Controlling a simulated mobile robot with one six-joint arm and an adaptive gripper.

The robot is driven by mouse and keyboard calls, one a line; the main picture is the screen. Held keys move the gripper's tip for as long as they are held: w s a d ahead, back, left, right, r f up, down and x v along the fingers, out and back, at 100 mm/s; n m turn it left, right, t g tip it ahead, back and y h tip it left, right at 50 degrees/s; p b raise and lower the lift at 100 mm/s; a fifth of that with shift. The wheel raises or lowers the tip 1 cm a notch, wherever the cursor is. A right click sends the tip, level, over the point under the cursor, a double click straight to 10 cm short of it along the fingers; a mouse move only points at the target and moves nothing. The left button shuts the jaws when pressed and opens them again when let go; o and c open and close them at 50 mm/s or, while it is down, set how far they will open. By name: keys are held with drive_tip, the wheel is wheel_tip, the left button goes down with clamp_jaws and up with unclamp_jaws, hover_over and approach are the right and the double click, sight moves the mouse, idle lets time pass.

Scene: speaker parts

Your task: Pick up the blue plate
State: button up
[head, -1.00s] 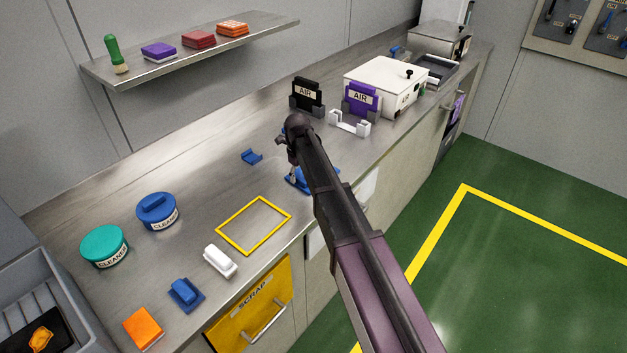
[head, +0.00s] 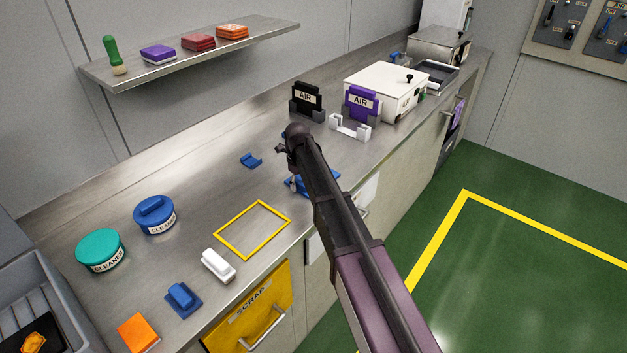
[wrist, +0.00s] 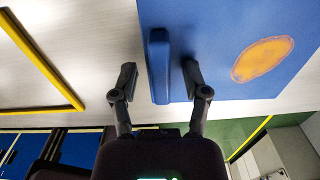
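The blue plate lies flat on the steel counter. In the wrist view the blue plate (wrist: 220,25) fills the upper right, with an upright blue ridge (wrist: 158,65) and an orange oval patch (wrist: 263,59) on it. My gripper (wrist: 159,76) is open, with one finger on each side of the ridge and a visible gap on both sides. In the head view part of the blue plate (head: 300,190) shows under my arm, which hides the rest and the fingertips.
A yellow square outline (head: 253,230) is marked left of the plate. A white block (head: 218,265), a small blue block (head: 183,298) and two cleaner tubs stand farther left. A white bracket (head: 349,127) and AIR-labelled purple holder (head: 361,101) stand behind. A small blue bracket (head: 251,160) lies nearby.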

clamp_jaws()
drive_tip(key=shift+r, duration=0.15)
wheel_tip(320, 180, up, 3)
drive_tip(key=p, duration=0.3)
drive_tip(key=s, duration=0.5)
drive_tip(key=s+r+p, duration=0.1)
drive_tip(key=s, duration=0.4)
drive_tip(key=s+p, duration=0.1)
drive_tip(key=s, duration=0.4)
drive_tip(key=shift+a+r, duration=0.2)
drive_tip(key=shift+r, duration=0.1)
drive_tip(key=shift+s, duration=0.5)
